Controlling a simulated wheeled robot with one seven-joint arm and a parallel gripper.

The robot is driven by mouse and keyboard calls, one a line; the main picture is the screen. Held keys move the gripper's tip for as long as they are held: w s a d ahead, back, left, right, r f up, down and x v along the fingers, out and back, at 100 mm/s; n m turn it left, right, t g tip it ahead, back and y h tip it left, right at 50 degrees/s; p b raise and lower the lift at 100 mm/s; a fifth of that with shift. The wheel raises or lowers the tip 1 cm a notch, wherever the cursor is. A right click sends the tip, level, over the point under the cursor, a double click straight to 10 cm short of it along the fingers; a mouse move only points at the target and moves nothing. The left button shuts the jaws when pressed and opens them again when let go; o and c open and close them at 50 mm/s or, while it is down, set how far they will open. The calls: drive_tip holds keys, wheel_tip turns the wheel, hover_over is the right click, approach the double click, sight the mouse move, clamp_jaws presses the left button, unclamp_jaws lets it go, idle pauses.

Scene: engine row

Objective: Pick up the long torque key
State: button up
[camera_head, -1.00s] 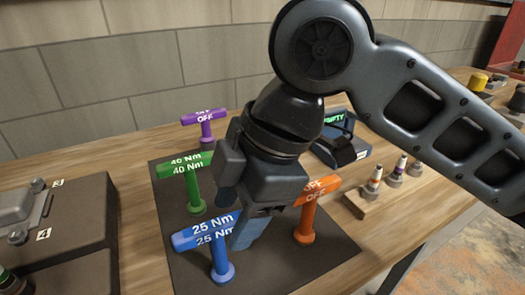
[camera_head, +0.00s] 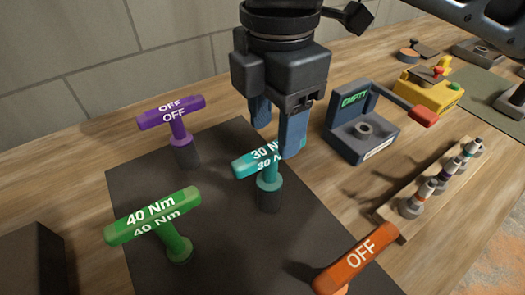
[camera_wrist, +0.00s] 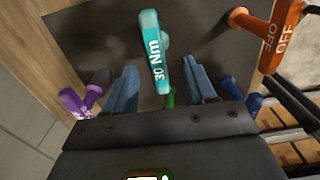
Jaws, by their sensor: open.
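Several T-shaped keys stand on a dark mat (camera_head: 215,235). The teal key (camera_head: 268,185) reads 30 Nm and stands upright on a dark base. A purple key (camera_head: 177,122) reads OFF, a green key (camera_head: 152,220) reads 40 Nm, and an orange key (camera_head: 352,262) reads OFF. I cannot tell which one is named long. My gripper (camera_head: 278,135) is open and empty at the teal key. One blue finger covers the right end of its bar. In the wrist view the teal key (camera_wrist: 153,50) appears between the open fingers, beyond their tips.
A dark stand marked EMPTY (camera_head: 362,130) with a red-tipped lever is on the wooden bench to the right. A wooden rack (camera_head: 385,212) holds several sockets. A yellow device (camera_head: 432,90) is farther back. A dark box (camera_head: 35,265) is at lower left.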

sight(270, 148)
drive_tip(key=shift+w+a+f+p, duration=0.1)
drive_tip(key=shift+f+p, duration=0.15)
drive_tip(key=shift+f, duration=1.7)
drive_tip(key=shift+w+a+f+p, duration=0.1)
drive_tip(key=shift+f+p, duration=0.1)
drive_tip(key=shift+f, duration=1.7)
clamp_jaws()
